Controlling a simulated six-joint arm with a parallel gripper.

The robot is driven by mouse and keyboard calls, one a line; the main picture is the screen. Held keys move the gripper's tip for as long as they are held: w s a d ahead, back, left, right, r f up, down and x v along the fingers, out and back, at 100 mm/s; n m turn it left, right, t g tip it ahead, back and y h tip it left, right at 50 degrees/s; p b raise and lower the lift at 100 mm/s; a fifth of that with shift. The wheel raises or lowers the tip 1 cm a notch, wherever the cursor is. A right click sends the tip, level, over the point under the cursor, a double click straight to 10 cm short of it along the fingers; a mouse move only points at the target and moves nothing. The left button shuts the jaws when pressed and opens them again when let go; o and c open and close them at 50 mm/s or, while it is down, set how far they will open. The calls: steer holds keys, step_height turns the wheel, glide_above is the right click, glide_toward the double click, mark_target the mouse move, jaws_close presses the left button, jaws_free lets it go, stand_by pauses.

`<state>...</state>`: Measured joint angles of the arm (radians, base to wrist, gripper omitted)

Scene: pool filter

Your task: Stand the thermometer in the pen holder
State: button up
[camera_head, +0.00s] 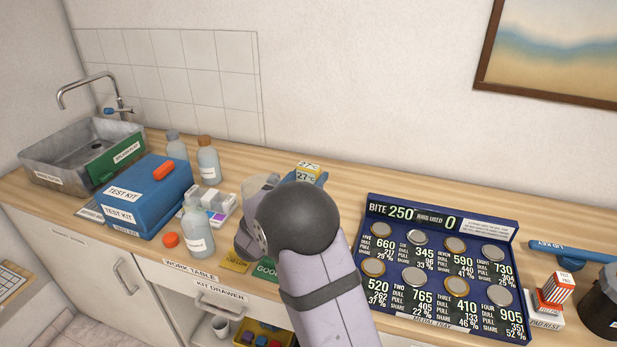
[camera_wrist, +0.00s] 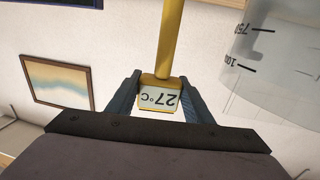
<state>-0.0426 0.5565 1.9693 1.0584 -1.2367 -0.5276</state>
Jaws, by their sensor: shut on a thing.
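The thermometer has a yellow body and a white face reading 27°C. Its head (camera_wrist: 158,97) sits between the fingers of my gripper (camera_wrist: 158,95) in the wrist view, and its yellow stem runs away upward in that picture. My gripper is shut on the head. In the head view the thermometer (camera_head: 308,171) shows above the worktop, beyond my dark round wrist joint, which hides most of the gripper and the stem. I cannot surely identify the pen holder; a dark round pot (camera_head: 600,306) is cut off at the right edge.
A dark blue tray of round discs (camera_head: 438,262) lies right of my arm. At left are a blue test kit box (camera_head: 145,196), clear bottles (camera_head: 198,230) and a sink (camera_head: 75,150). A clear graduated vessel (camera_wrist: 275,60) is close in the wrist view. Bare wood lies behind the tray.

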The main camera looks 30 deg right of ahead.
mark_target(309, 166)
steer(key=shift+f+b, duration=0.8)
steer(key=shift+f, duration=0.35)
stand_by(0.4)
steer(key=o, duration=1.6)
steer(key=shift+r, duration=0.1)
steer(key=shift+r+p, duration=3.75)
steer(key=shift+r, duration=0.7)
